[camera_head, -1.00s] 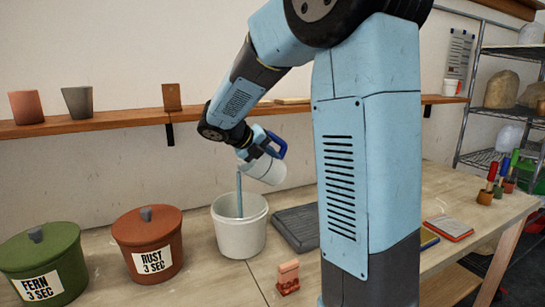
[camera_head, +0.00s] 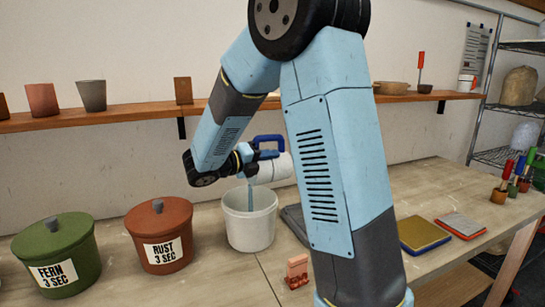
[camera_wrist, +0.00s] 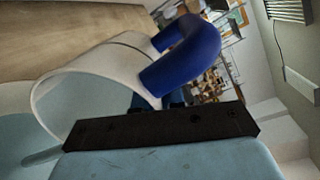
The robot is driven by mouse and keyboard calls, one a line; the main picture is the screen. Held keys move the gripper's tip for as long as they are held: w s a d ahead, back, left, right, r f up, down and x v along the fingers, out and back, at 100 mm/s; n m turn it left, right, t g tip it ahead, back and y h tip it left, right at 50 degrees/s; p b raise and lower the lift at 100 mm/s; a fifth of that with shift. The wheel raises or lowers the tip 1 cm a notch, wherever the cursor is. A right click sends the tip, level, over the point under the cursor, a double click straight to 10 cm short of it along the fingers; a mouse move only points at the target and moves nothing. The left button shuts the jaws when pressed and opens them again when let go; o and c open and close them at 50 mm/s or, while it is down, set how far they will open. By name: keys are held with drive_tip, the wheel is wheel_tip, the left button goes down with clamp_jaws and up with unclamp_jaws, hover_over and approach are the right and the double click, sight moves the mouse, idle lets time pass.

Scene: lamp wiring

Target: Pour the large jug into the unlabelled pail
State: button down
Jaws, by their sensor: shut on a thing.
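The large jug (camera_head: 275,169) is white with a blue handle (camera_head: 268,141). It is tipped onto its side above the unlabelled pail (camera_head: 250,224), its mouth toward the left. A thin pale blue stream (camera_head: 250,197) falls from it inside the pail's rim. The pail is white, upright and open; its liquid level cannot be told. My gripper (camera_head: 254,155) is shut on the jug at the handle side; the fingertips are partly hidden. In the wrist view the jug's open rim (camera_wrist: 38,108) and its blue handle (camera_wrist: 185,55) show close up.
A lidded green FERN pot (camera_head: 55,255) and a lidded RUST pot (camera_head: 159,236) stand left of the pail. A small reddish block (camera_head: 297,271) lies in front. A grey slab (camera_head: 295,222) is partly behind my arm. The wall shelf (camera_head: 140,117) runs behind.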

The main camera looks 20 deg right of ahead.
drive_tip(key=shift+s+a+r+t+h, duration=0.15)
drive_tip(key=shift+a+r+h, duration=0.1)
drive_tip(key=shift+a+h, duration=0.45)
drive_tip(key=shift+a+r+t+h, duration=0.15)
drive_tip(key=shift+a+r+h, duration=0.1)
drive_tip(key=shift+a+h, duration=0.45)
drive_tip(key=shift+s+a+r+n+h, duration=0.1)
drive_tip(key=shift+a+r+n+h, duration=0.05)
drive_tip(key=shift+a+h, duration=0.4)
drive_tip(key=shift+s+a+r+n+h, duration=0.15)
drive_tip(key=shift+a+h, duration=0.25)
drive_tip(key=shift+h, duration=0.25)
drive_tip(key=shift+w, duration=0.1)
idle(1.0)
